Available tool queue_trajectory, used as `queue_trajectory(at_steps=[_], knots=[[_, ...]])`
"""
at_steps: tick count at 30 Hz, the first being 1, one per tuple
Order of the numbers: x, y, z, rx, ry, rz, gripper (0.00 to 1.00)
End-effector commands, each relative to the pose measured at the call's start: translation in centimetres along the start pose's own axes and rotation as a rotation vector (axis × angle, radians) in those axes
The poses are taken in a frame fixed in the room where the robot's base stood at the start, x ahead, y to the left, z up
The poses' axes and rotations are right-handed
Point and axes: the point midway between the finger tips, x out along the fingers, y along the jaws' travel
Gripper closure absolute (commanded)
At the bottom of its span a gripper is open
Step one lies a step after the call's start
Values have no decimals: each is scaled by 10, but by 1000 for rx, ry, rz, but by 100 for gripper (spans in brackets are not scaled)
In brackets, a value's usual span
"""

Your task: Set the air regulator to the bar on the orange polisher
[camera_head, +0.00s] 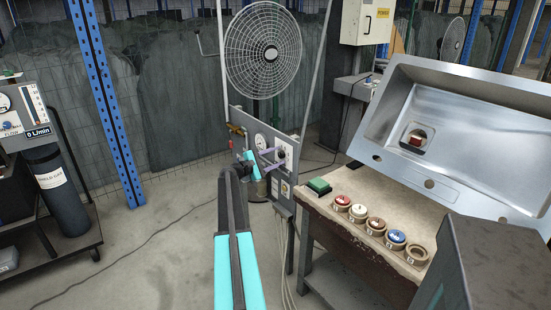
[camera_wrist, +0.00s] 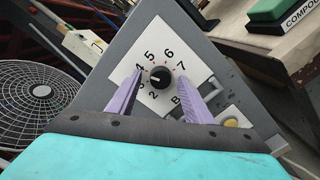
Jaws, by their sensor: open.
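The air regulator's black knob (camera_wrist: 160,77) sits on a white dial plate (camera_wrist: 158,48) with numbers around it on a grey panel. Its small white mark appears to point left, around 3 or 4; the exact setting is hard to read. My gripper (camera_wrist: 160,74) is open, with one purple finger on each side of the knob; I cannot tell if either touches. In the head view my gripper (camera_head: 270,158) is at the grey panel (camera_head: 241,120) below the fan. I cannot make out an orange polisher or its bar marking in either view.
A caged fan (camera_head: 263,50) stands above the panel. A bench (camera_head: 345,188) at right carries a green block (camera_head: 318,186), several round discs and a tilted steel sink (camera_head: 470,105). A cart with a dark cylinder (camera_head: 57,190) is at left. Floor between is clear apart from a cable.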

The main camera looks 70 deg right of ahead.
Motion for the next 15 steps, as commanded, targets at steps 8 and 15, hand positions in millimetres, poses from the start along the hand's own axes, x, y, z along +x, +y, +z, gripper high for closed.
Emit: queue_trajectory(at_steps=[8,15], knots=[[0,0,0,0,0,0,67],[-4,-1,2,0,1,1,95]])
